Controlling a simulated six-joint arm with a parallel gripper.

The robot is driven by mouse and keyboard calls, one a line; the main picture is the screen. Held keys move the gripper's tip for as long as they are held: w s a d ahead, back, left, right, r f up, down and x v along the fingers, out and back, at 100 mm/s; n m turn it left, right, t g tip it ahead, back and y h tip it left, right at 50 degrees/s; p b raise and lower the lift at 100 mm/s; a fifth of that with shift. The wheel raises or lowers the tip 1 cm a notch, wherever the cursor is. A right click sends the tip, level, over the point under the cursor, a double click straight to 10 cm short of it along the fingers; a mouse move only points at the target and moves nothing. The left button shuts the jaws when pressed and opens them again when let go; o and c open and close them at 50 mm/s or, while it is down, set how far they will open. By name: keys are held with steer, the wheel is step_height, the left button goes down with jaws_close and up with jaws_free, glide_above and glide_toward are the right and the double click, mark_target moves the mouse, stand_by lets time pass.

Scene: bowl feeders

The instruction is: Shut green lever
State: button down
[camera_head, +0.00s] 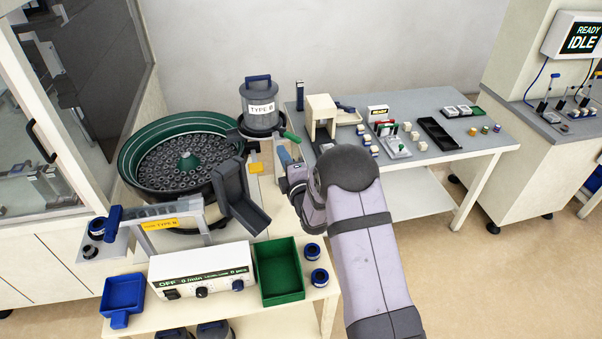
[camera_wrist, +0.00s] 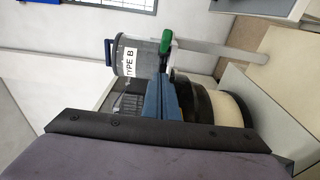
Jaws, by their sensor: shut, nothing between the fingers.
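The green lever (camera_head: 290,137) sticks out to the right from the base of the grey TYPE B canister (camera_head: 259,97). My gripper (camera_head: 283,155) is shut and empty, with blue fingers, just below the lever in the head view. In the wrist view my gripper (camera_wrist: 166,95) points toward the lever, and a gap shows between them. I cannot tell the exact distance in depth.
A green-rimmed bowl feeder (camera_head: 135,163) with many dark parts is left of my gripper. A dark chute (camera_head: 240,197) lies close on its left. A grey table (camera_head: 455,142) with small parts stands to the right. A green tray (camera_head: 278,272) and white control box (camera_head: 202,270) are in front.

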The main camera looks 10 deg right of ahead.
steer(key=s+d+b, duration=0.3)
steer(key=s, duration=0.5)
steer(key=shift+s+d, duration=0.3)
steer(key=shift+s, duration=0.05)
